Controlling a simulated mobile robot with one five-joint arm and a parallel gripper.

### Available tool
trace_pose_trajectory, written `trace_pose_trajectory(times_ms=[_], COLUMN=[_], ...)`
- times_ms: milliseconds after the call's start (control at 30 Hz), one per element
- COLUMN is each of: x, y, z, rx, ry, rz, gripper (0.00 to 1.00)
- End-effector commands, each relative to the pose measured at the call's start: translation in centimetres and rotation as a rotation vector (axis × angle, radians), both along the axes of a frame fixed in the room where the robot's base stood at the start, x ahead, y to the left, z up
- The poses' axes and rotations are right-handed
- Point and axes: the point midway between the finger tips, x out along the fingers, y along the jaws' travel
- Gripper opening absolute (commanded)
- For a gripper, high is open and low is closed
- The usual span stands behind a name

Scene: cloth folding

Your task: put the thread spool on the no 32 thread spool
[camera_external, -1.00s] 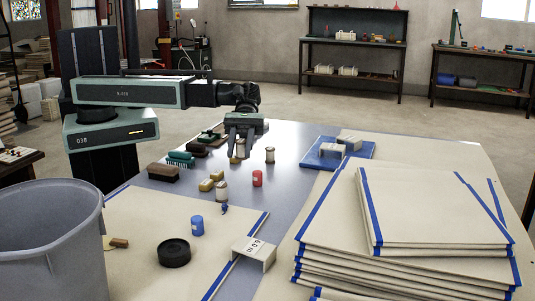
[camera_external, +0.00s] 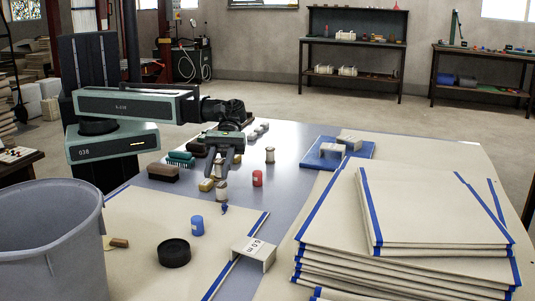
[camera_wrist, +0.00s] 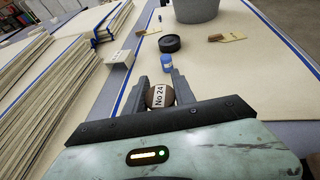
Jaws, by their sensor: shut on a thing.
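My gripper (camera_external: 222,170) is shut on a brown thread spool with a white label. In the wrist view the held spool (camera_wrist: 158,97) sits between the fingers, and its label reads No 24. In the external view another pale spool (camera_external: 222,193) stands on the table directly below my gripper. The held spool appears in line above it; whether they touch I cannot tell. The standing spool's label is not readable, and the wrist view does not show it. A similar spool (camera_external: 270,155) stands farther back to the right.
A red spool (camera_external: 257,179) stands close on the right, and a blue spool (camera_external: 197,226) is on the cloth in front. A black ring (camera_external: 174,253), bin (camera_external: 45,240) and folded-cloth stack (camera_external: 430,205) are nearer the camera.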

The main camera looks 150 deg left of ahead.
Motion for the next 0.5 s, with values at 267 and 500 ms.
trace_pose_trajectory(times_ms=[267, 500], x=[0.0, 0.0], y=[0.01, 0.01], z=[-1.61, -1.92], rx=[0.0, 0.0], ry=[0.0, 0.0], rz=[0.0, 0.0], gripper=[0.0, 0.45])
